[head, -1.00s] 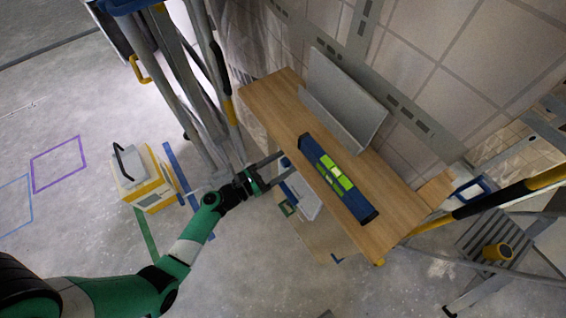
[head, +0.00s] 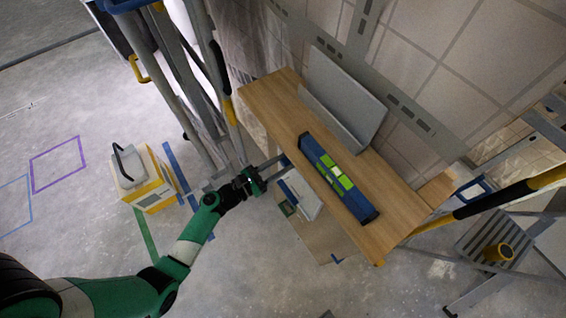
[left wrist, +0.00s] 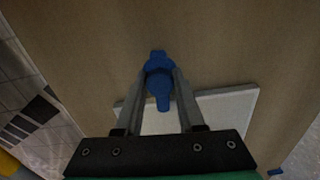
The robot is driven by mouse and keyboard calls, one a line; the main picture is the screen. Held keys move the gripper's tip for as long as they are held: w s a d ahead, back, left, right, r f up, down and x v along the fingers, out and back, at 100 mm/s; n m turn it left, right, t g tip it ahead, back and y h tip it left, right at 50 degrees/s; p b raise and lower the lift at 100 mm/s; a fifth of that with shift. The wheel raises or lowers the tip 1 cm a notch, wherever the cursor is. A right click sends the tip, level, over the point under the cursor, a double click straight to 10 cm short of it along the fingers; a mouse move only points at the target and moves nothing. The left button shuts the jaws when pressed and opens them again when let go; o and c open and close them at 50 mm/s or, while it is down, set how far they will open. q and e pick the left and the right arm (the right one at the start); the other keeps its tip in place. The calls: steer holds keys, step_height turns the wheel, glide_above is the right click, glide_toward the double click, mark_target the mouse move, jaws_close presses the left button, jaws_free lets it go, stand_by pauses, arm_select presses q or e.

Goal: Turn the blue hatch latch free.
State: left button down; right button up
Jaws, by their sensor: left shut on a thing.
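The blue hatch latch (left wrist: 160,77) shows in the left wrist view on a brown, flat panel (left wrist: 235,45). It has a round middle and two tabs, one pointing up and one down in the picture. My left gripper (left wrist: 160,84) is shut on its middle, one finger on each side. In the head view my left gripper (head: 280,163) reaches to the near edge of the wooden shelf, and the latch is mostly hidden there. My right gripper is in neither view.
A blue and green spirit level (head: 318,157) and a grey metal channel (head: 343,95) lie on the wooden shelf (head: 268,98). A pale board (head: 300,196) is below the shelf. A yellow and white case (head: 150,185) stands on the floor at left.

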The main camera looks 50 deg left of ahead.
arm_select(q)
steer(key=m+b, duration=0.3)
steer(key=m, duration=0.2)
steer(key=shift+f+m, duration=0.15)
steer(key=shift+m, duration=0.25)
steer(key=m+b, duration=0.3)
steer(key=m, duration=0.3)
steer(key=m+b, duration=0.3)
steer(key=m, duration=0.2)
steer(key=shift+m, duration=0.3)
steer(key=m+b, duration=0.3)
steer(key=m, duration=0.2)
steer(key=shift+m, duration=0.3)
steer(key=shift+b, duration=0.3)
steer(key=c, duration=0.5)
jaws_free()
steer(key=shift+s, duration=0.1)
